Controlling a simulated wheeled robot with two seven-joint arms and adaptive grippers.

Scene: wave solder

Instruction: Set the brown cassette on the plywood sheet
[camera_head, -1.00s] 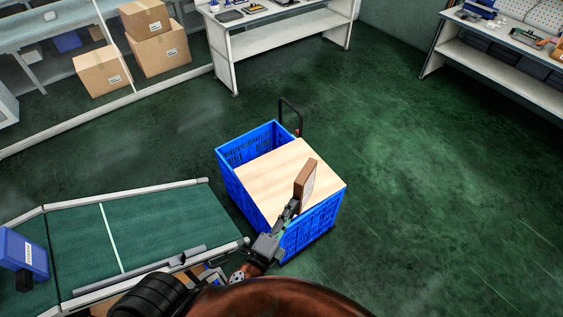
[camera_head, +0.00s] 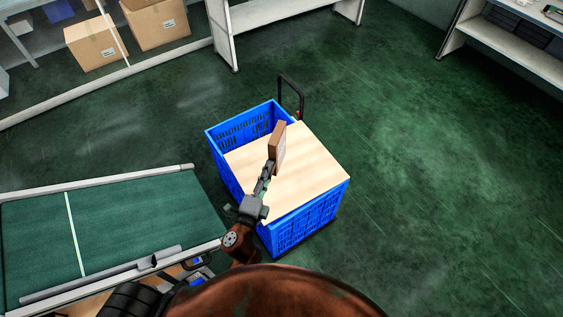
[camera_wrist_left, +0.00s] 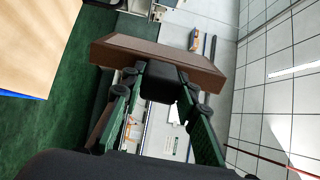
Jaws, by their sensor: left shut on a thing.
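The brown cassette (camera_head: 277,146) is held on edge in my left gripper (camera_head: 268,170), over the plywood sheet (camera_head: 312,165) in the head view. The gripper is shut on its lower end. I cannot tell how high the cassette is above the sheet. In the left wrist view the cassette (camera_wrist_left: 155,62) lies across the fingertips of the gripper (camera_wrist_left: 160,80), and the plywood (camera_wrist_left: 40,45) is at the upper left, apart from it. The plywood covers most of the top of the blue crate (camera_head: 310,225). My right gripper is not in view.
The crate's open part (camera_head: 245,135) is uncovered at the back left. A black cart handle (camera_head: 291,92) stands behind it. A green conveyor (camera_head: 130,225) is at the left. Cardboard boxes (camera_head: 155,25) and benches stand at the back. The floor to the right is clear.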

